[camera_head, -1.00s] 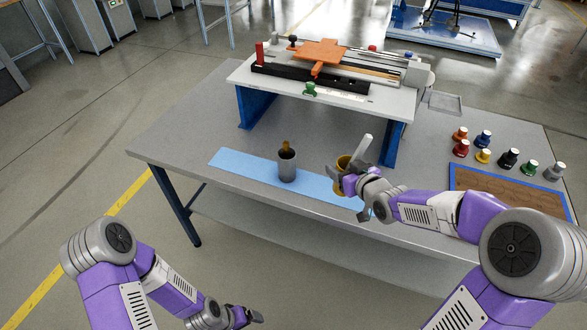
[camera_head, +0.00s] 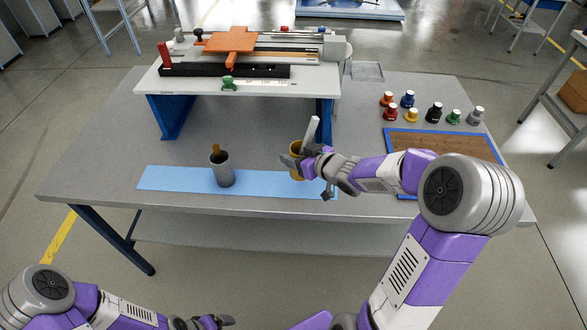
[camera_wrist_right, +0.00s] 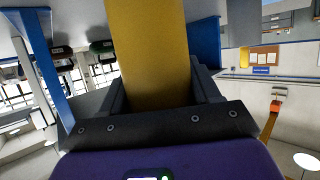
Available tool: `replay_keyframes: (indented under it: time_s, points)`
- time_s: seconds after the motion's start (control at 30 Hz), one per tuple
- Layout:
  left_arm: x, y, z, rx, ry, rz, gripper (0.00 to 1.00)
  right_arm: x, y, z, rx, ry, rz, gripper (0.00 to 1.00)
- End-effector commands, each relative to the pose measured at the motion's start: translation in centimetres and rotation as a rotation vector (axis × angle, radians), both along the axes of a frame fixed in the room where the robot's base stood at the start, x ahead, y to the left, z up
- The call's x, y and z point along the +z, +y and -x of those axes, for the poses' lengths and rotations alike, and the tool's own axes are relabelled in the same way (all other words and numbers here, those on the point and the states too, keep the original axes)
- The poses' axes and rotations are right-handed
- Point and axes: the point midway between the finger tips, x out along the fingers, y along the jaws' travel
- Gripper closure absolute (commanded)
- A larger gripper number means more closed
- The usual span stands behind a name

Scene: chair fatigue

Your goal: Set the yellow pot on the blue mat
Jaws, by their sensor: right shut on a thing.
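The yellow pot (camera_head: 296,161) is over the right end of the blue mat (camera_head: 180,181) in the head view. My right gripper (camera_head: 300,163) is shut on the pot from its right side and hides part of it. The pot's yellow wall (camera_wrist_right: 152,50) fills the space between the fingers in the right wrist view. I cannot tell whether the pot's base touches the mat. A pale stick-like part rises beside the pot. My left gripper (camera_head: 217,321) is low at the bottom edge, away from the table, its fingers too unclear to read.
A grey cup (camera_head: 224,172) with a brown-handled item stands on the mat, left of the pot. A raised white stand (camera_head: 240,88) is behind. Several coloured bottles and a blue-framed brown board (camera_head: 445,143) are at the right. Bare grey tabletop (camera_head: 90,155) lies at left.

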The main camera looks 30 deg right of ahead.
Motion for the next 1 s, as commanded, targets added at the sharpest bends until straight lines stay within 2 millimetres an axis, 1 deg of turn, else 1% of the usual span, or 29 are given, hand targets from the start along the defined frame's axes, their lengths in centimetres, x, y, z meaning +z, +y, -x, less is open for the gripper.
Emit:
replay_keyframes:
  time_s: [0.1,0.23,0.33,0.57,0.73,0.77,0.9,1.0]
  points:
    - [-1.3,0.0,0.0,0.0,0.0,0.0,0.09,-2.3,0.0,0.0,0.001,0.002,-0.003,0.71]
    - [-2.3,0.0,0.0,0.0,0.0,0.0,0.09,-4.2,0.1,0.0,0.001,0.002,-0.003,0.71]
    - [-2.5,0.0,0.0,0.0,0.0,0.0,0.09,-4.7,0.0,0.0,0.001,-0.001,-0.001,0.71]
    - [-2.3,0.0,0.0,0.0,0.0,0.0,0.09,-4.6,0.0,0.0,0.0,-0.002,0.0,0.71]
    - [-2.8,0.0,0.0,0.0,0.0,0.0,0.09,-5.1,0.0,0.0,0.0,-0.001,0.0,0.71]
    - [-2.7,0.0,0.0,0.0,0.0,0.0,0.09,-5.1,0.0,0.0,0.0,0.001,-0.001,0.35]
    - [-2.6,0.0,0.0,0.0,0.0,0.0,0.09,-5.0,0.0,0.0,0.0,0.001,-0.001,0.14]
    - [-2.6,0.0,0.0,0.0,0.0,0.0,0.09,-5.0,0.0,0.0,0.0,0.001,-0.001,0.13]
